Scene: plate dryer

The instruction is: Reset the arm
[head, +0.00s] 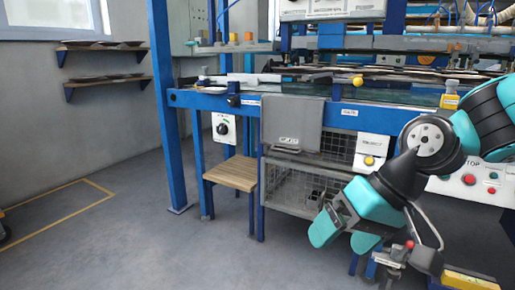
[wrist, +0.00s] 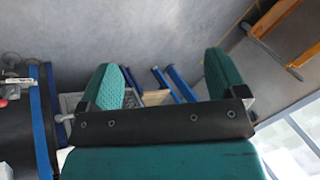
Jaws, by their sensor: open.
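My gripper (head: 344,236) is teal and black and hangs at the right of the head view, in front of the blue-framed machine (head: 240,102). Its two teal fingers point down and to the left. In the wrist view my gripper (wrist: 165,85) shows its two fingers spread wide with nothing between them. It is open and empty, apart from the machine as far as the head view tells. My arm bends down from the right edge of the head view.
A small wooden table (head: 232,175) stands left of a wire cage (head: 300,185) under the machine. Wall shelves (head: 105,80) hold several flat dark items. A blue post (head: 165,110) rises left of the machine. The grey floor (head: 120,225) at left is clear, with yellow tape lines.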

